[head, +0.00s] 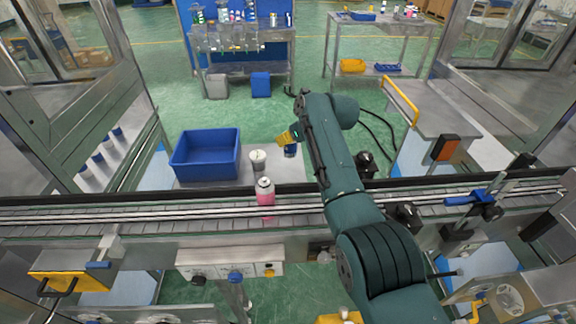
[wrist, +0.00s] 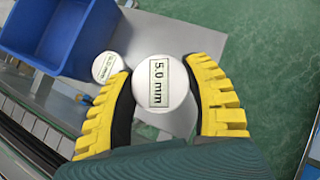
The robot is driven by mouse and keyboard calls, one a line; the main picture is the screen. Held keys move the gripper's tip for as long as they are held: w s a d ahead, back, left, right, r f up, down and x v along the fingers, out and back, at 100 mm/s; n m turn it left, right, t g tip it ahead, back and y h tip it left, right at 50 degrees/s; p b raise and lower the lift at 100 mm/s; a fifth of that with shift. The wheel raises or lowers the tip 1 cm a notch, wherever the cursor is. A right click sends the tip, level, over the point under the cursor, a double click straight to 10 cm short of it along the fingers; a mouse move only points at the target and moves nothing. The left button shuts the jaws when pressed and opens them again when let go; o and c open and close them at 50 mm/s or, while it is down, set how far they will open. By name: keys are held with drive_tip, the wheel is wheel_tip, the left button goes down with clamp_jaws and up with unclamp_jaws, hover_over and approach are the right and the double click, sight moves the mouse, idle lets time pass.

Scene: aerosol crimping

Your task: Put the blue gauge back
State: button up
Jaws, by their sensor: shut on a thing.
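My gripper (head: 286,138) is shut on the blue gauge (head: 291,150), whose blue side shows just below the fingers in the head view. In the wrist view the gauge's round white top (wrist: 163,90), marked "5.0 mm", sits between the two yellow fingers of my gripper (wrist: 165,105). A second gauge (head: 258,161), greyish with a white top, stands on the grey table (head: 205,184) to the left. Its labelled top also shows in the wrist view (wrist: 107,67), but its number is hard to read. I cannot tell whether the blue gauge touches the table.
A blue bin (head: 205,155) stands on the table left of the gauges. A pink can with a white top (head: 265,192) is on the conveyor (head: 130,212) in front. A side bench (head: 440,112) with a yellow handle is at the right.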

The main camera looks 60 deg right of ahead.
sight(295, 151)
wheel_tip(295, 151, down, 7)
drive_tip(key=shift+r+b, duration=0.2)
drive_tip(key=shift+b, duration=0.6)
drive_tip(key=o, duration=1.3)
drive_tip(key=shift+f, duration=0.1)
drive_tip(key=shift+s+r+p, duration=0.2)
drive_tip(key=shift+r+p, duration=0.35)
drive_tip(key=p+v, duration=0.3)
drive_tip(key=v, duration=0.8)
drive_tip(key=shift+s+a+p, duration=0.15)
drive_tip(key=shift+s+p, duration=0.05)
drive_tip(key=shift+p, duration=0.2)
drive_tip(key=shift+w, duration=0.15)
